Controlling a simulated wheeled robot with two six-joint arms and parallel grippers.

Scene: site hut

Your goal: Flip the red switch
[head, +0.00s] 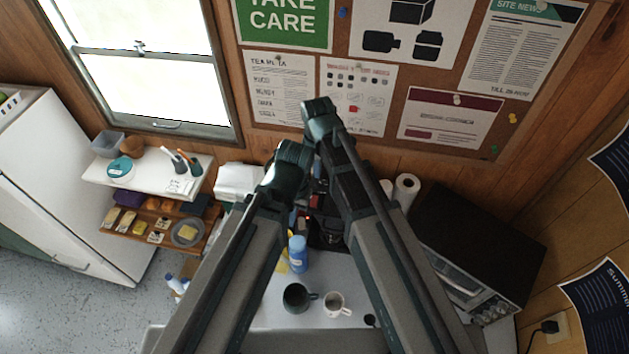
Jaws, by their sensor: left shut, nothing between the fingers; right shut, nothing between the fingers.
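A small red spot (308,217) shows in the gap between my two forearms, in front of a dark appliance (327,232) at the back of the counter. It may be the red switch, but it is too small to tell its position. My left gripper (301,208) is shut and empty, pointing down into that gap close to the red spot. My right gripper (317,188) is shut and empty, a little higher in the picture. My arms hide much of both grippers and of the appliance. I cannot tell whether either gripper touches anything.
A blue-capped can (298,254), a dark mug (297,297) and a white mug (336,304) stand on the counter (275,317). A black microwave oven (478,245) and paper rolls (405,188) are at right. Shelves (146,172) hold items at left. A pinboard (380,75) hangs behind.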

